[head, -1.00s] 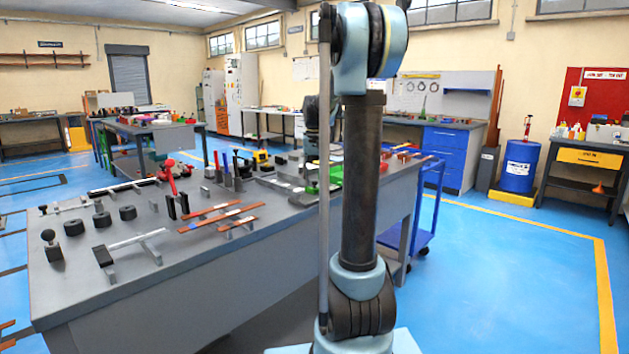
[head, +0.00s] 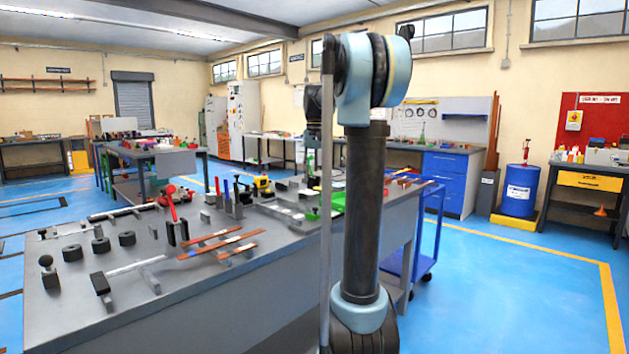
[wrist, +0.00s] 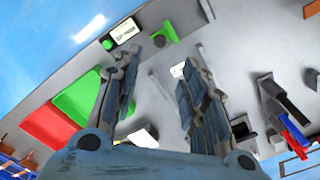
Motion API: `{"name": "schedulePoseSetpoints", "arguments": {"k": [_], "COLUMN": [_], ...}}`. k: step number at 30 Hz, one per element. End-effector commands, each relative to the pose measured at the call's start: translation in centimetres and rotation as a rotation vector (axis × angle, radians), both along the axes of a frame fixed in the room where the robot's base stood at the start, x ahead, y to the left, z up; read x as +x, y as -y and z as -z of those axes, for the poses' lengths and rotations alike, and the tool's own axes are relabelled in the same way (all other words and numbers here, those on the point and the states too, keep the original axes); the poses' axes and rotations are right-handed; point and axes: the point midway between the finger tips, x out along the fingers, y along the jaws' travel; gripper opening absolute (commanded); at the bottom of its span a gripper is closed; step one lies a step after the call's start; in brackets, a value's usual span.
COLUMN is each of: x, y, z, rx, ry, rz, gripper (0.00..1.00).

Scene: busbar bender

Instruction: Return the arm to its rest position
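My arm (head: 364,215) stands upright in the middle of the head view, with its blue-grey elbow joint near the top. A dark part of the arm (head: 314,108) hangs just left of the column, and the column hides much of what lies behind it. My gripper cannot be made out in the head view. In the wrist view my gripper (wrist: 165,72) is open. Its two fingers are apart, with only grey tabletop and small items in view beyond the gap. Nothing is held between them.
The grey workbench (head: 200,287) carries copper bars (head: 235,245), a red-handled tool (head: 171,206) and several black parts. A blue cart (head: 424,240) stands right of the arm. Green and red bins (wrist: 85,100) show in the wrist view. The blue floor (head: 490,290) at right is clear.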

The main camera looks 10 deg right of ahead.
Motion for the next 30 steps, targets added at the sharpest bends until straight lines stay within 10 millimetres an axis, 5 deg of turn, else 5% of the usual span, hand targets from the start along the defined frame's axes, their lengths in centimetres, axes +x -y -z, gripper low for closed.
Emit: {"name": "schedulePoseSetpoints", "arguments": {"k": [11,20,30], "x": [-1.3,-9.3,-18.9], "y": [-0.1,-0.5,-0.9], "z": [0.3,3.2,8.8], "rx": [0.000,-0.003,-0.006], "ry": [0.005,0.043,0.092], "rz": [-0.005,-0.039,-0.083], "gripper": [0.39,0.39,0.39]}}
